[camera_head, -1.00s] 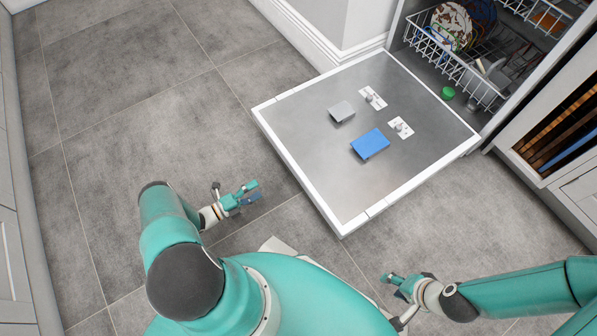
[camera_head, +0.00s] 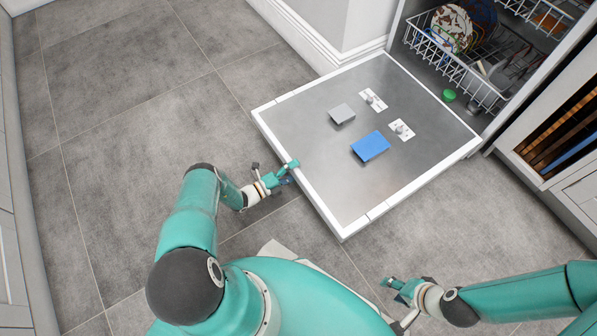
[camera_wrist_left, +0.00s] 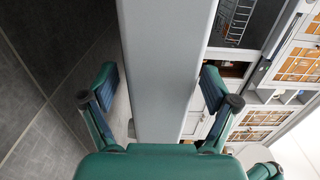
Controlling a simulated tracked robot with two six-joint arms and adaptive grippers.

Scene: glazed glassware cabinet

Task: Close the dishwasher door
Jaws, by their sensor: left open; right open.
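The dishwasher door (camera_head: 300,103) lies folded down, roughly flat, with its grey inner face up and a white rim. Its near-left edge is beside my left gripper (camera_head: 287,174), whose fingertips are close to that edge. In the left wrist view the door's pale edge (camera_wrist_left: 168,60) runs between the two spread fingers of the left gripper (camera_wrist_left: 158,82); I cannot tell whether they touch it. My right gripper (camera_head: 393,284) is open and empty low over the floor, apart from the door. The dishwasher's lower rack (camera_head: 457,69) is inside the opening at the upper right.
A blue block (camera_head: 370,146), a small grey piece (camera_head: 342,113) and two white fittings lie on the door. A green item (camera_head: 448,95) is by the rack. White cabinets (camera_head: 575,165) stand at right. The tiled floor (camera_head: 130,120) at left is clear.

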